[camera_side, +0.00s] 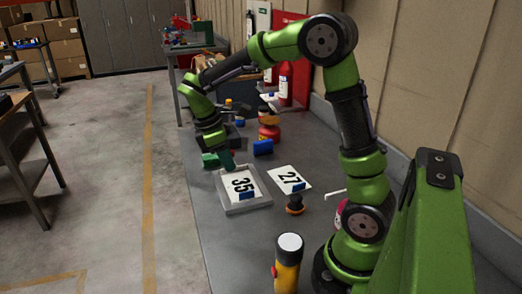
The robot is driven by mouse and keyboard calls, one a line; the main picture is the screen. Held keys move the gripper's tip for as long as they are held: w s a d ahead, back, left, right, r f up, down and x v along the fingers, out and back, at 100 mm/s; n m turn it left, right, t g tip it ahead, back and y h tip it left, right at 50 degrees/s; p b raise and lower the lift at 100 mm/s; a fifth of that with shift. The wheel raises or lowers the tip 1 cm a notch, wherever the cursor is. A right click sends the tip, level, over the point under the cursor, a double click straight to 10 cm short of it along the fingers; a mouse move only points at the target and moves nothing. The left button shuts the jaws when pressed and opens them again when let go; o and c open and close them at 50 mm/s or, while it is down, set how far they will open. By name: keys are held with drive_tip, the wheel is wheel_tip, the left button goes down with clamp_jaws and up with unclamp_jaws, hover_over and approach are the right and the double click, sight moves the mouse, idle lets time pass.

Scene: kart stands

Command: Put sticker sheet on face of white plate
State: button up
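A white sheet with a black "35" (241,185) lies in a shallow grey tray (248,208) on the bench, with a small blue piece at its lower edge. To its right, a white sheet or plate with a black "27" (290,174) lies flat on the bench, also with a small blue piece on it. I cannot tell which of the two is the sticker sheet and which the plate. My gripper (226,160) points down just above the far left edge of the tray, by the "35" sheet. Its fingers are too small and dark to tell whether they are open or hold anything.
A dark knob with an orange base (294,205) stands right of the tray. A yellow and black cylinder (288,262) stands at the front. A blue block (263,147), a red container (269,132) and a green item (210,160) lie beyond. The bench's left front is clear.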

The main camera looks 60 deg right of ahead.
drive_tip(key=s+a+r+m+t+y, duration=0.4)
drive_tip(key=s+a+r+m+t, duration=0.4)
drive_tip(key=s+a+m, duration=0.3)
drive_tip(key=shift+s+a+r+m+t+y, duration=0.2)
drive_tip(key=shift+s+r+m+t+y, duration=0.2)
drive_tip(key=shift+s+m+t, duration=0.3)
drive_tip(key=shift+w, duration=0.15)
